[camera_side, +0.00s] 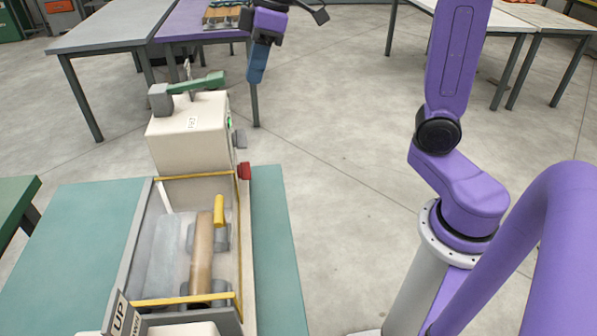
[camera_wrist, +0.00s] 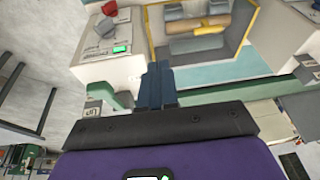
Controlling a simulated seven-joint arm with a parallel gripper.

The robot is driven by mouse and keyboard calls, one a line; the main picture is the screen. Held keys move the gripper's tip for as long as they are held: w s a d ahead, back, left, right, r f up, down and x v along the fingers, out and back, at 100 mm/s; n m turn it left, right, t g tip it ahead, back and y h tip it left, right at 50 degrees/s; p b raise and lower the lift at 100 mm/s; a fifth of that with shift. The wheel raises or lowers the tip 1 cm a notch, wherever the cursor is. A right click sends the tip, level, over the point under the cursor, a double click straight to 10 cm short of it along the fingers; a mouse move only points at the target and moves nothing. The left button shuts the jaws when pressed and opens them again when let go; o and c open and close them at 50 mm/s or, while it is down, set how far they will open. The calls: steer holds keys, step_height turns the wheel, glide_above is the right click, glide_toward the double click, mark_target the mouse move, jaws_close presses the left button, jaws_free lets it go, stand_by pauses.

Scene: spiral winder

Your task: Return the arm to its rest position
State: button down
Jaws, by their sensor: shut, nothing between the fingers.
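My gripper (camera_side: 257,66) has blue fingers pressed together with nothing between them. In the side view it hangs in the air at the top, above and to the right of the winder's white housing (camera_side: 190,130), apart from it. In the wrist view my gripper (camera_wrist: 157,72) is in the middle, and the winder shows beyond it. The spiral winder has a yellow-edged trough holding a brown roll (camera_side: 203,250), which also shows in the wrist view (camera_wrist: 195,44).
The winder stands on a teal table (camera_side: 275,230). A grey table (camera_side: 105,30) and a purple table (camera_side: 190,22) stand behind. Open floor (camera_side: 330,150) lies right of the winder.

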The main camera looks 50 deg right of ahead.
steer(key=s+d+f+n+h, duration=0.1)
steer(key=s+f, duration=0.6)
steer(key=s, duration=0.5)
steer(key=s+d+f+n+g+h, duration=0.1)
steer(key=s+f, duration=0.5)
steer(key=s, duration=0.7)
steer(key=shift+d+f+n+g+h, duration=0.3)
steer(key=shift+d+f+n+h, duration=0.1)
steer(key=shift+d, duration=0.1)
steer(key=shift+r, duration=0.1)
